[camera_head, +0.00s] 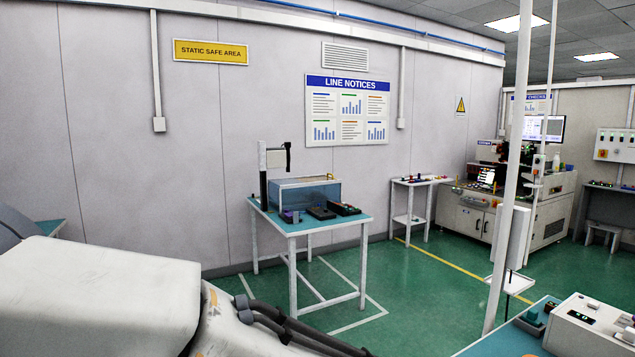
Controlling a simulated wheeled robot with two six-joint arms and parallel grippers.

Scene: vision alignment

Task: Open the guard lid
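A box with bluish see-through walls (318,195) and a pale top (304,182) stands on a teal-topped table (262,211) in the middle of the view. It looks like the guard, with its top closed down flat. A dark post with a white upper part (263,170) rises at the box's left side, with a short arm reaching right above it. Small dark devices sit in front of the box. Neither of my grippers is in view; only a large white part of my own arm shows at lower left.
A white side table (412,181) and a large white machine (465,212) stand further right. A pale pole (512,150) crosses the right side. A bench with a control box (592,322) is at lower right. Green floor (415,290) before the table is clear.

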